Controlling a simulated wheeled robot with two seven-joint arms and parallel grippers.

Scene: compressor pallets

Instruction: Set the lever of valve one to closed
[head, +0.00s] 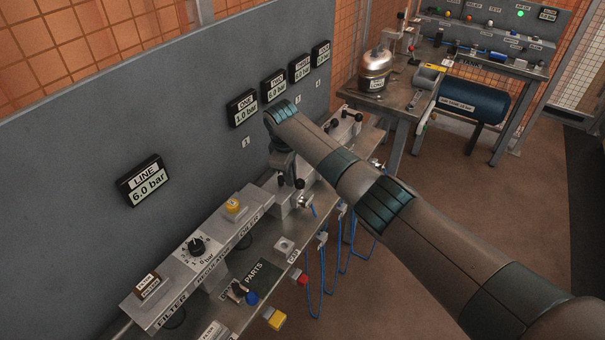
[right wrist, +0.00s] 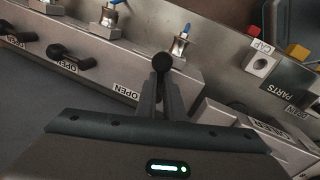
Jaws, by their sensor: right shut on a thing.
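My right gripper (head: 291,180) is over the row of valves on the bench. In the right wrist view its two fingers (right wrist: 164,84) are shut on a black ball-ended lever (right wrist: 162,62), whose ball shows at the fingertips. This looks like the lever of valve one, the valve nearest the oiler block. Its shaft is mostly hidden by the fingers. An OPEN label (right wrist: 125,92) is beside it on the grey valve block (right wrist: 184,75). The wall display ONE (head: 242,108) reads 1.0 bar. My left gripper is not in view.
More black levers (right wrist: 57,50) with OPEN labels stand along the row. The regulator unit (head: 197,248) with a black knob and a yellow part is at the near left. Blue hoses (head: 322,270) hang off the bench front. A back bench (head: 402,97) holds a copper-coloured vessel (head: 376,62).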

